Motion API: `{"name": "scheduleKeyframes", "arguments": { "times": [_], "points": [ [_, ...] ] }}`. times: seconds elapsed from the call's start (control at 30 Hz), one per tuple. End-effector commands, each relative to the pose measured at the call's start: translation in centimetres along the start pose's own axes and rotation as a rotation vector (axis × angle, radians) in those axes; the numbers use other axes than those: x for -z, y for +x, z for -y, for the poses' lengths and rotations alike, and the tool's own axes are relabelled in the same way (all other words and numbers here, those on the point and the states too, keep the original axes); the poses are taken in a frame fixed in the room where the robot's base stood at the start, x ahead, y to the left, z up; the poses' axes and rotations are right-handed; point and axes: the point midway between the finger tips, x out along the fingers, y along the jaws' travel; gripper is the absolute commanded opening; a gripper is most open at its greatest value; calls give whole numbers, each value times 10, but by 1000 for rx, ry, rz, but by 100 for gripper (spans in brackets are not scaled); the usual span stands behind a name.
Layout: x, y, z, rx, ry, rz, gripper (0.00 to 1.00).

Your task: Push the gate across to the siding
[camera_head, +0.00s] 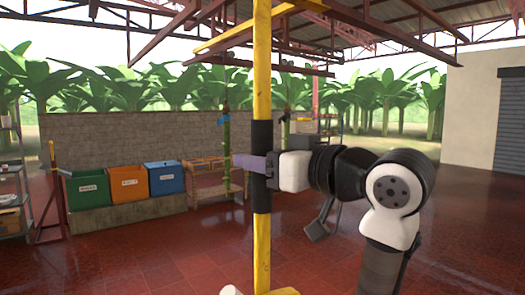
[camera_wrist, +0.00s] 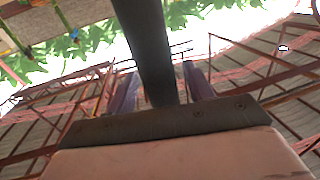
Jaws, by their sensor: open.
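A yellow upright pole with a black sleeve (camera_head: 262,140) stands in the middle of the head view, reaching up to yellow overhead bars (camera_head: 230,36). I take it for the gate's handle, but cannot tell for sure. My gripper (camera_head: 252,163) reaches in from the right at sleeve height, its purple finger crossing the sleeve. In the wrist view the dark sleeve (camera_wrist: 148,45) runs between the two purple fingers of my gripper (camera_wrist: 158,88). The fingers are open, one on each side, with a visible gap at the right. I cannot tell which overhead rail is the siding.
Green (camera_head: 87,188), orange (camera_head: 129,182) and blue (camera_head: 164,178) bins stand on a ledge at the left. A green stem (camera_head: 226,150) hangs behind the pole, by a wooden rack (camera_head: 204,182). The red tiled floor (camera_head: 150,250) is mostly clear.

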Motion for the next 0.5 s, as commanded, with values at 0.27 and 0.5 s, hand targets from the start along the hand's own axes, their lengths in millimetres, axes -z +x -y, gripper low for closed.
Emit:
{"name": "scheduleKeyframes", "arguments": {
  "times": [0.27,0.5],
  "points": [
    [0,2,0,0,-1,0,52],
    [0,2,0,0,-1,0,23]
  ]
}}
